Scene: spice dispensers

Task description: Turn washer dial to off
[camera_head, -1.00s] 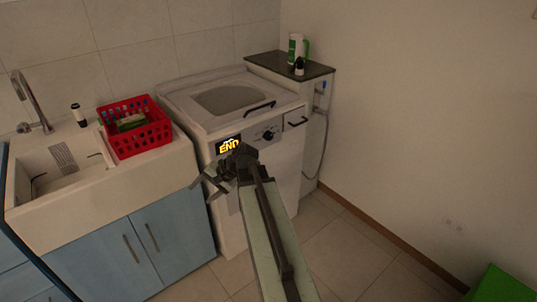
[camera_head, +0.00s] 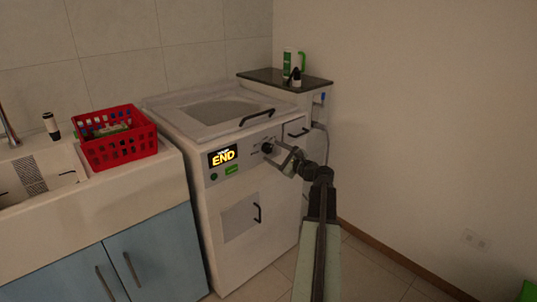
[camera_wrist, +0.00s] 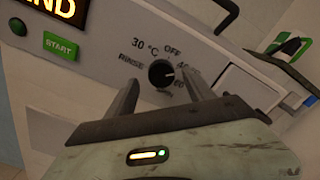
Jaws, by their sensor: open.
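The washer (camera_head: 235,150) is a white top-loading machine with a display reading END (camera_head: 223,156). Its black round dial (camera_wrist: 161,73) shows in the wrist view, with labels OFF, 30 °C, RINSE and others partly hidden around it. The dial's white mark points to the right, away from the OFF label above it. In the head view the dial (camera_head: 268,147) is just left of my gripper (camera_head: 282,160). In the wrist view my gripper (camera_wrist: 160,92) is open, with one finger on each side of the dial, slightly below it. I cannot tell whether the fingers touch it.
A green START button (camera_wrist: 60,46) is left of the dial. A red basket (camera_head: 118,152) stands on the sink counter at left.

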